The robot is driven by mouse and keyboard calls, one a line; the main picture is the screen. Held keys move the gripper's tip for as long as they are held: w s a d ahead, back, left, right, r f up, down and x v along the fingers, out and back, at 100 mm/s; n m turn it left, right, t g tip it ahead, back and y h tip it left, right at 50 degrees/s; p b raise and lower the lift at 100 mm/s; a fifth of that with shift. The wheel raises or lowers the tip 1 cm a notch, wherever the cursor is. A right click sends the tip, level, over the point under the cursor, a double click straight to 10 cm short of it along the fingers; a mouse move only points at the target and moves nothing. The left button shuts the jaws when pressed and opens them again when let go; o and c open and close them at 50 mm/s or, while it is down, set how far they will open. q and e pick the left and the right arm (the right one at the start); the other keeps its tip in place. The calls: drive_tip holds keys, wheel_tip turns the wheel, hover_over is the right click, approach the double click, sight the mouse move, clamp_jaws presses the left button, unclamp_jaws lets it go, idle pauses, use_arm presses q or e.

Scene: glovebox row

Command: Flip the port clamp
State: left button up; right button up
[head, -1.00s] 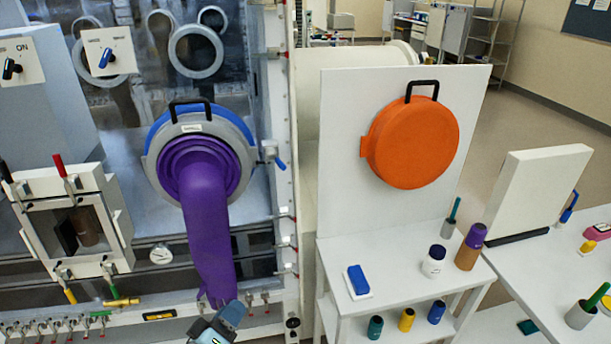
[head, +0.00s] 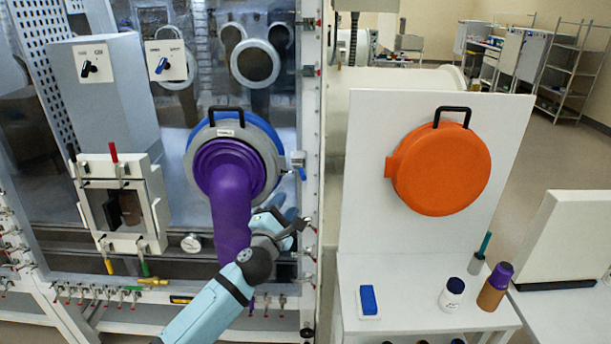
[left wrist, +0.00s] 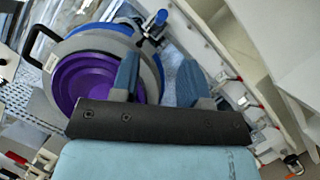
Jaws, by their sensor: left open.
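The port clamp (head: 299,160) is a small grey block with a blue lever on the frame just right of the round glove port (head: 274,150). Its lever points downward in the head view. The clamp also shows at the top of the left wrist view (left wrist: 157,20), beyond the fingers. My left gripper (head: 297,222) is below the clamp, in front of the glass and right of the purple glove (head: 233,205). Its two blue fingers (left wrist: 160,75) are apart, with nothing between them, and do not touch the clamp. My right gripper is not in view.
The purple glove hangs from the port close beside my left arm. A white stand with an orange round cover (head: 437,168) is to the right, with bottles and a blue-topped block (head: 368,300) on its shelf. A small hatch (head: 122,205) is at left.

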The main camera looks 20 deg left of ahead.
sight(302, 172)
use_arm(q)
drive_tip(key=x, duration=1.2)
drive_tip(key=shift+d, duration=0.15)
drive_tip(key=shift+s, duration=0.1)
clamp_jaws()
